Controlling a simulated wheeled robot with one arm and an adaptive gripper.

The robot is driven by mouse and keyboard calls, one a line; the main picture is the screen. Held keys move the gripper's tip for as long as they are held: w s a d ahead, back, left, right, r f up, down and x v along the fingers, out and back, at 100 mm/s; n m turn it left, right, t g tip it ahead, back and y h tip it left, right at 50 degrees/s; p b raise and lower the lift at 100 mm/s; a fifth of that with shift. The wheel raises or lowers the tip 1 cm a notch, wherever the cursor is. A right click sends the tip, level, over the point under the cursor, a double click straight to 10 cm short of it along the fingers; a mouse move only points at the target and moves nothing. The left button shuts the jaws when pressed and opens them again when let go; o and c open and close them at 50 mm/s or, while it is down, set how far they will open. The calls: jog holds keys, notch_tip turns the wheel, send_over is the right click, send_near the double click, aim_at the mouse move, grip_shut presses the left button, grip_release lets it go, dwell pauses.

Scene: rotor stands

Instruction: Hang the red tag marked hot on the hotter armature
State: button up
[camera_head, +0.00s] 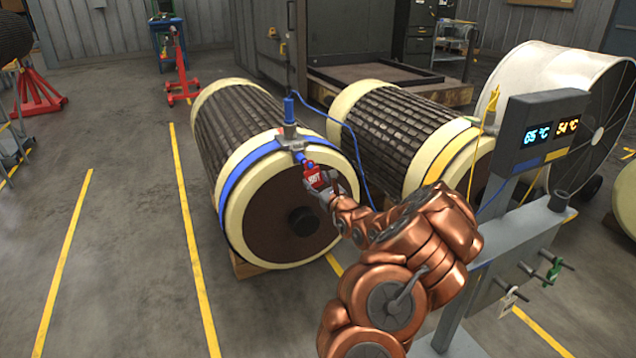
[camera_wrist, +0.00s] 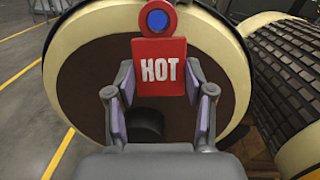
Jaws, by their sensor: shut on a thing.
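The red HOT tag (camera_wrist: 161,52) is between the fingers of my gripper (camera_wrist: 161,88), which is shut on it. The tag also shows at the front of the left armature (camera_head: 240,125). The left armature wears a blue band (camera_head: 237,172) and a clamp (camera_head: 293,139) with a blue peg. A blue round end shows in the tag's top hole in the wrist view; I cannot tell how far the tag sits on it. The right armature (camera_head: 395,130) wears a yellow band (camera_head: 455,158). The display (camera_head: 543,133) reads 65 °C in blue and 54 °C in orange.
The display stand (camera_head: 525,235) is at the right, with pegs, a pale tag (camera_head: 507,301) and a green piece (camera_head: 553,270). A blue cable (camera_head: 350,140) runs between the armatures. A large white drum-shaped fan (camera_head: 545,75) stands behind.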

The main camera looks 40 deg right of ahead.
jog(key=shift+w+d+f+p, duration=0.15)
jog(key=shift+w+d+p, duration=0.15)
jog(key=shift+w, duration=0.4)
jog(key=shift+f, duration=0.2)
dwell(0.7)
jog(key=o, duration=1.3)
jog(key=shift+c, duration=0.2)
jog(key=shift+a, duration=0.1)
jog(key=shift+s, duration=0.1)
jog(key=shift+p+v, duration=0.35)
jog(key=shift+v, duration=1.65)
jog(key=shift+p+v, duration=0.7)
jog(key=shift+v, duration=1.7)
jog(key=shift+a, duration=0.1)
